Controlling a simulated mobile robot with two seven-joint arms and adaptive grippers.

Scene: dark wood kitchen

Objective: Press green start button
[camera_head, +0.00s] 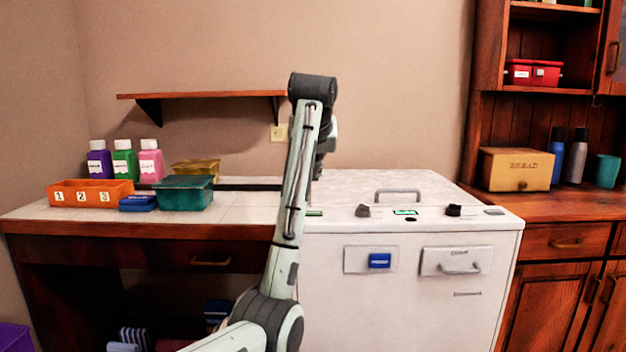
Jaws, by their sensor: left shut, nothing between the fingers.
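The white washing machine (400,300) stands right of the counter. A small green strip (314,212) shows on its top front edge, just right of my left arm; I cannot tell whether it is the start button. A small display with green (405,212) sits further right on the same edge, between two dark knobs (362,211) (453,210). My left gripper (316,174) points down over the left part of the machine's top, behind the green strip in the picture. It is shut and empty, largely hidden by my own arm. My right gripper is out of view.
The machine's lid has a grey handle (398,192). On the counter to the left are an orange numbered box (90,193), a teal bin (184,194), a blue box (138,203) and three bottles (124,160). A wooden shelf (200,96) hangs above. A bread box (515,169) stands right.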

